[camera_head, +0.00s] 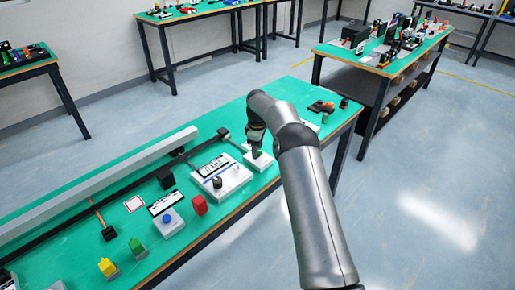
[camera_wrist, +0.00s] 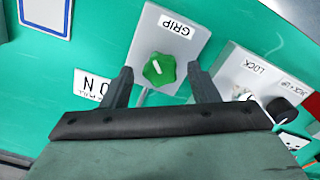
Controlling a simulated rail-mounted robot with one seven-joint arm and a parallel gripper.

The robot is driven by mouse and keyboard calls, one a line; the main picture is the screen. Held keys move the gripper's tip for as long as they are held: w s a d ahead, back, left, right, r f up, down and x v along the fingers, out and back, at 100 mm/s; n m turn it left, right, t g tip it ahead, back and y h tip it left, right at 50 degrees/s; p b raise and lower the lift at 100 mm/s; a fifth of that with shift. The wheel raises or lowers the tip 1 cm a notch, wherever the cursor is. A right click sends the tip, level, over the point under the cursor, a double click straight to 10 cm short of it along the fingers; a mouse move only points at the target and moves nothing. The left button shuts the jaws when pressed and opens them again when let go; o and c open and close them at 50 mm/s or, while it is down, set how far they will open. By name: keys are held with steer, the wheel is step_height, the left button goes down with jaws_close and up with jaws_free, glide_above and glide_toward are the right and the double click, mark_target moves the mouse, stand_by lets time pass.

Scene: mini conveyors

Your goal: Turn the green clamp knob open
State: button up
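The green clamp knob (camera_wrist: 159,70) is a lobed knob with a white mark on top. It sits on a grey-white plate (camera_wrist: 178,44) labelled "GRIP" in the wrist view. In the head view the knob (camera_head: 257,154) shows as a small green spot just below my gripper (camera_head: 256,143). In the wrist view my gripper (camera_wrist: 160,69) is open, with one finger on each side of the knob. Gaps show between the fingers and the knob, so neither finger appears to touch it.
A white plate labelled "LOCK" (camera_wrist: 256,68) with a black knob (camera_wrist: 281,109) lies to the right in the wrist view. A white device with a dial (camera_head: 222,178), a red block (camera_head: 199,205) and a blue button box (camera_head: 168,221) stand on the green table. A long grey rail (camera_head: 95,185) runs behind.

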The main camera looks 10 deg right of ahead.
step_height(320, 180, up, 17)
steer(key=p, duration=0.1)
steer(key=shift+r, duration=0.2)
stand_by(0.3)
steer(key=s+a+r+m, duration=0.1)
steer(key=s+r+m, duration=0.25)
steer(key=s, duration=0.55)
steer(key=s+a+r+m, duration=0.2)
steer(key=s+r, duration=0.3)
steer(key=s, duration=0.4)
steer(key=s+d+f+m, duration=0.1)
steer(key=s+f+m, duration=0.2)
steer(key=s, duration=1.2)
steer(key=s+d+f+m, duration=0.1)
steer(key=s+f+m, duration=0.2)
steer(key=s, duration=1.3)
step_height(320, 180, down, 3)
steer(key=shift+f+m, duration=0.1)
steer(key=shift+m, duration=0.25)
